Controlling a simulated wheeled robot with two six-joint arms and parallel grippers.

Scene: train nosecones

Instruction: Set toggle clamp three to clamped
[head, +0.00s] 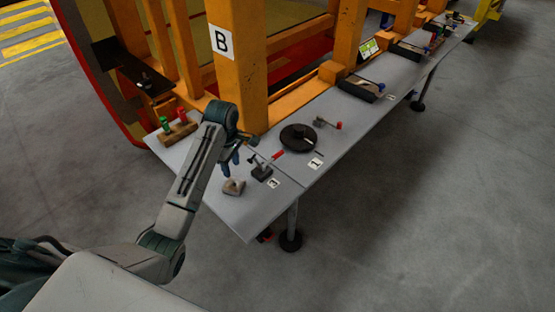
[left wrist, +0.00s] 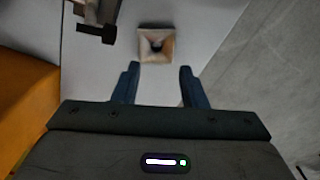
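A small toggle clamp (head: 262,170) with a dark base and a red-tipped handle stands near the front corner of the grey bench. A small number label (head: 273,183) lies beside it; its digit is hard to read. My left gripper (head: 231,168) is above the bench, just left of the clamp and apart from it. In the left wrist view, the left gripper (left wrist: 158,70) is open with nothing between its blue fingers. Part of a dark clamp (left wrist: 95,30) shows at that view's top left. My right gripper is not in view.
A pale square block with a hollow (head: 233,187) sits below my left gripper, also ahead of the fingers in the wrist view (left wrist: 157,45). A black round disc (head: 298,138) and another red-handled clamp (head: 328,123) stand farther right. An orange post (head: 237,70) rises behind.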

